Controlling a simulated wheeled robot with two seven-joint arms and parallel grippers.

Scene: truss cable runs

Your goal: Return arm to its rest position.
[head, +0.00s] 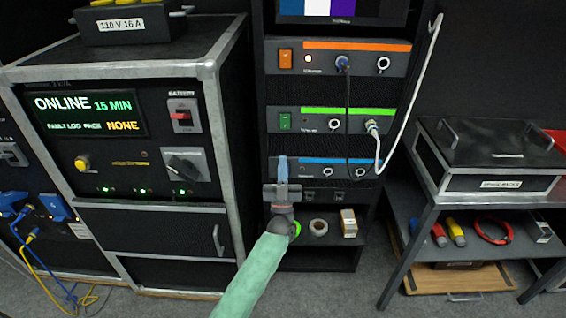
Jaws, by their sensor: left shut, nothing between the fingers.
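My left arm, in a green sleeve (250,280), reaches up from the bottom middle of the head view. My left gripper (283,163) points up, shut and empty. It shows in front of the left end of the blue-striped rack unit (318,167) and hides part of it. I cannot tell whether it touches the unit. My right gripper is not in view.
A rack with orange-striped (320,60) and green-striped units (310,121) has black and white cables plugged in. A power cabinet (150,215) stands left. A metal table (440,200) with a black case (490,150) stands right. Grey floor (330,295) shows below.

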